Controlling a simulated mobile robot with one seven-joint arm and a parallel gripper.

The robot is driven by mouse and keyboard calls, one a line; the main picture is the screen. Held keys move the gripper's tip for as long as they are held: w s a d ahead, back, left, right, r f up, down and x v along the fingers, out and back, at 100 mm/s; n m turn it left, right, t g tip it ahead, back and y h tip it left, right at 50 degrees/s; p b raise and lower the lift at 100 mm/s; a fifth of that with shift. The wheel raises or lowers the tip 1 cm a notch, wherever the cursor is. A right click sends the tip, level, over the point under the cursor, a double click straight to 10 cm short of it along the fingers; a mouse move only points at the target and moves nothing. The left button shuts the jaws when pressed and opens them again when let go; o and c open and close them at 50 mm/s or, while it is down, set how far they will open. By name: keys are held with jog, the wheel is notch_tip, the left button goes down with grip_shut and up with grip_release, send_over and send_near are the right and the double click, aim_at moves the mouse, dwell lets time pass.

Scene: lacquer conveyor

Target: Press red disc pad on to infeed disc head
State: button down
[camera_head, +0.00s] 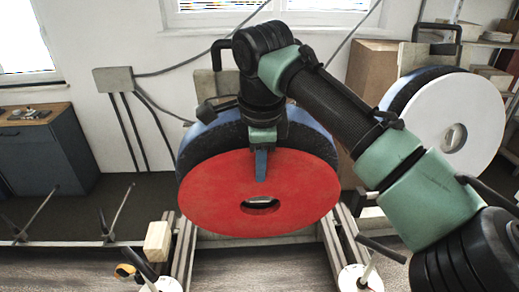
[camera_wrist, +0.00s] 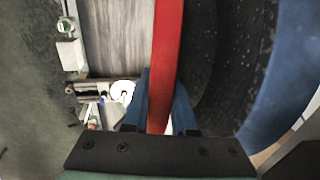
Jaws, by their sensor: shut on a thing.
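The red disc pad (camera_head: 215,195) is a flat ring with a central hole, tilted with its lower edge toward me. The infeed disc head, black-faced with a blue rim (camera_head: 198,137), stands close behind it and is partly hidden by it. My gripper (camera_head: 260,165) is shut on the pad's upper part, one blue finger showing on its front. In the wrist view the pad (camera_wrist: 167,40) is edge-on between the fingers (camera_wrist: 160,88). The head's dark face (camera_wrist: 203,55) is just right of it, with a narrow dark gap near the fingers. Contact elsewhere cannot be told.
A second disc head with a white pad (camera_head: 478,115) stands at the right, behind my arm. Conveyor rails (camera_head: 338,250) run below the red pad. A wooden block (camera_head: 157,241) and a black-handled lever (camera_head: 137,265) are at lower left. A blue cabinet (camera_head: 45,155) stands far left.

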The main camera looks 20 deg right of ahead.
jog(key=shift+w+d+r+p, duration=0.1)
jog(key=shift+w+r+p, duration=0.2)
jog(key=shift+r+p, duration=0.05)
dwell(0.6)
jog(key=shift+s+f+b, duration=0.5)
jog(key=shift+s+b, duration=0.2)
jog(key=shift+s+a+f+b, duration=0.2)
jog(key=shift+s+b, duration=0.15)
jog(key=shift+s, duration=0.35)
jog(key=shift+s+a+f+b, duration=0.1)
jog(key=shift+s+a+b, duration=0.15)
jog(key=shift+s, duration=0.5)
jog(key=shift+s+a+f+b, duration=0.15)
jog(key=shift+s+b, duration=0.25)
jog(key=shift+s, duration=0.3)
